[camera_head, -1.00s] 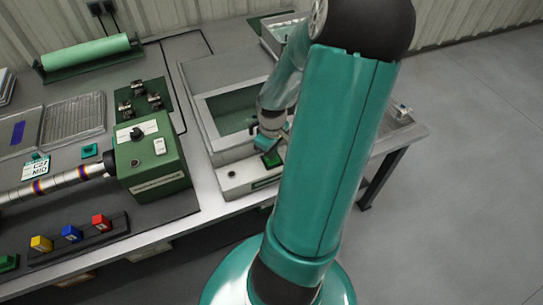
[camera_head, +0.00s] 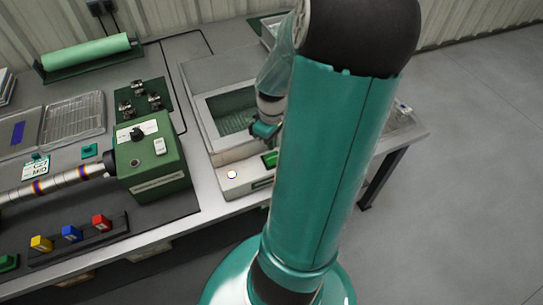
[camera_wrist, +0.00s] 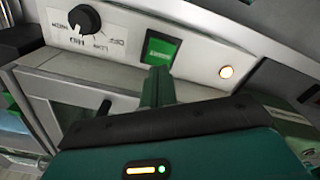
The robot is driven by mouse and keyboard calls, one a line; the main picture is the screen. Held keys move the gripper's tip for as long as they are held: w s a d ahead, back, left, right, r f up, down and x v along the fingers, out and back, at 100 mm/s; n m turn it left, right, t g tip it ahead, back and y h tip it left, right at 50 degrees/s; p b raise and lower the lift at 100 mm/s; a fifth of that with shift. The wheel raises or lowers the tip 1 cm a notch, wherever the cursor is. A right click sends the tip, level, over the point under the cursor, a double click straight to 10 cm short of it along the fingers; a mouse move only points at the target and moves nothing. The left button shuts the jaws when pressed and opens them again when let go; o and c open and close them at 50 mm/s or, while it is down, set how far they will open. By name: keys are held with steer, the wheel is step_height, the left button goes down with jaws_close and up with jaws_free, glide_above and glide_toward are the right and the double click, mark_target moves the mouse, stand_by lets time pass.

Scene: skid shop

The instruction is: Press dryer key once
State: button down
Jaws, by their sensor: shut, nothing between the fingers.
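The dryer (camera_head: 229,159) is a pale box with an open-looking window on top and a sloping front panel. Its green square key (camera_head: 270,159) is on that panel, partly beside my arm in the head view; the key (camera_wrist: 161,49) shows whole in the wrist view. A small round lamp (camera_head: 232,174) on the panel glows; the lamp (camera_wrist: 226,72) is also lit in the wrist view. My gripper (camera_head: 263,130) is shut and empty, above the key. In the wrist view its fingertips (camera_wrist: 158,74) are just below the key's picture; contact cannot be judged there.
A black knob (camera_wrist: 84,20) is left of the key in the wrist view. A green control box (camera_head: 151,165) stands left of the dryer. Red, blue and yellow blocks sit on a dark rack (camera_head: 80,239). Open floor lies right.

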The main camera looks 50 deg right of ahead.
step_height(320, 180, up, 10)
steer(key=shift+r, duration=0.25)
stand_by(0.5)
stand_by(0.4)
